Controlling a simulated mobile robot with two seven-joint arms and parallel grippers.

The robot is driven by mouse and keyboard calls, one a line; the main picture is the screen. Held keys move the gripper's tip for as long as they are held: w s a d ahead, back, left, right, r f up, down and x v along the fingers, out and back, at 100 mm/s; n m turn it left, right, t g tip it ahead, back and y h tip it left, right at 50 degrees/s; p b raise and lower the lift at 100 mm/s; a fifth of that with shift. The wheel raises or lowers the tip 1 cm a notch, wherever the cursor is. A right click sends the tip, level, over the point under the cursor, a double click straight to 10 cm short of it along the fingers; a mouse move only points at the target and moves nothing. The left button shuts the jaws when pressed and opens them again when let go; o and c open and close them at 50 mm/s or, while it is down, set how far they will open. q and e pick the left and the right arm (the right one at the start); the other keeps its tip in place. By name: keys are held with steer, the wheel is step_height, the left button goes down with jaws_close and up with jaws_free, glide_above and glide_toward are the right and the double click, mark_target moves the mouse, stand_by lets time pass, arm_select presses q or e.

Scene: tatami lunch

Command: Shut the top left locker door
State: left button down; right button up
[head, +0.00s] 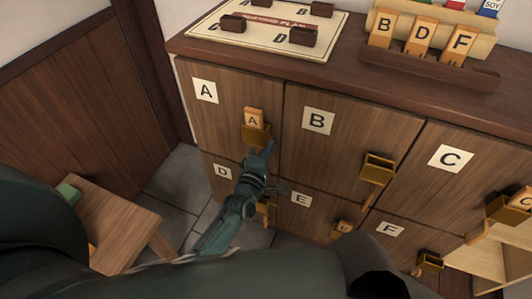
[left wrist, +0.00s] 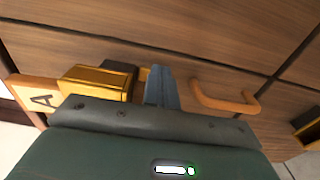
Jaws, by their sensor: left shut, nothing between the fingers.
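The top left locker door (head: 222,110), marked A, looks flush or nearly flush with the locker front. A dark line shows along its right edge. It carries a brass holder (head: 256,134) with a wooden A tag (head: 253,117) in it. My left gripper (head: 268,149) is shut and empty, with its tips at the lower right of this door, just beside the holder. In the left wrist view the closed fingers (left wrist: 161,88) point at the door face, between the holder (left wrist: 94,80) and a wooden handle (left wrist: 225,100). Whether the tips touch the door I cannot tell. My right gripper is not in view.
Doors B (head: 335,130) and C (head: 455,165) adjoin to the right, with D, E and F below. Brass holders jut out from the doors. A seating plan board (head: 262,39) and tag rack (head: 430,65) stand on top. A small wooden stool (head: 120,225) stands at lower left.

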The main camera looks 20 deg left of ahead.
arm_select(q)
steer(key=shift+w+r, duration=0.25)
steer(key=shift+w, duration=0.15)
stand_by(0.3)
